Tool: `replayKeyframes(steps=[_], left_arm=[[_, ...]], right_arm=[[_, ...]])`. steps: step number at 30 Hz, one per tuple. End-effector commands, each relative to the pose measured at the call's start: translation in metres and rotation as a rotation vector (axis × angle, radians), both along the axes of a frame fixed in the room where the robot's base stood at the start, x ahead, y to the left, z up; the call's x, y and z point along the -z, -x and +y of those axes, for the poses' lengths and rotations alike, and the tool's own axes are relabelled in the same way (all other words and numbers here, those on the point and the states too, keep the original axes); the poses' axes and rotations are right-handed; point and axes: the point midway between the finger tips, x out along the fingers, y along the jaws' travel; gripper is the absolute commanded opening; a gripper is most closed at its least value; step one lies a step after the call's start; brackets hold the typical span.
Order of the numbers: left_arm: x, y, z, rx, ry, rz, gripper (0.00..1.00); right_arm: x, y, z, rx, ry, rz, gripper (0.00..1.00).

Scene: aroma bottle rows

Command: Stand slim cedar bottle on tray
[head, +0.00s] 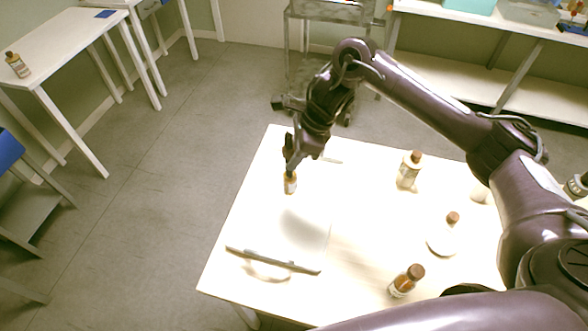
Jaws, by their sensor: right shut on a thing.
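My right gripper (290,164) points down over the far left part of the white table. It is shut on a small slim amber bottle (290,184), which hangs roughly upright below the fingers. Its label is too small to read. A pale tray seems to lie on the table, its surface washed out by glare; a dark bar (272,261) shows along its near side. The bottle is over or close to the tray's far left part. I cannot tell whether its base touches anything. My left gripper is not in view.
On the same white table (225,268) stand brown-capped bottles: one at the back (408,172), one round white one (443,237) and one near the front (406,281). Another is partly hidden by my right arm. A side table at left holds another bottle (17,65).

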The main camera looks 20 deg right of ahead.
Motion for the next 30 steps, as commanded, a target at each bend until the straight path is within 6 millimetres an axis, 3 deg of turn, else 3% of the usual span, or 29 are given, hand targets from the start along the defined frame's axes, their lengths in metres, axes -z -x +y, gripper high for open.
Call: replayKeyframes(steps=[15,27,28,30], left_arm=[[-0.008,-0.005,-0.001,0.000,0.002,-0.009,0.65],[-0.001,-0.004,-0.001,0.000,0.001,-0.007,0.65],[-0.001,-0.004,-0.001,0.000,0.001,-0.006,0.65],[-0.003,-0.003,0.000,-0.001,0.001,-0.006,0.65]], right_arm=[[0.055,0.000,0.000,0.000,0.000,-0.001,0.00],[0.061,-0.001,0.000,-0.001,0.000,-0.003,0.00],[0.061,0.000,0.000,0.000,0.001,-0.002,0.29],[0.060,0.000,0.000,-0.001,0.000,-0.001,0.39]])
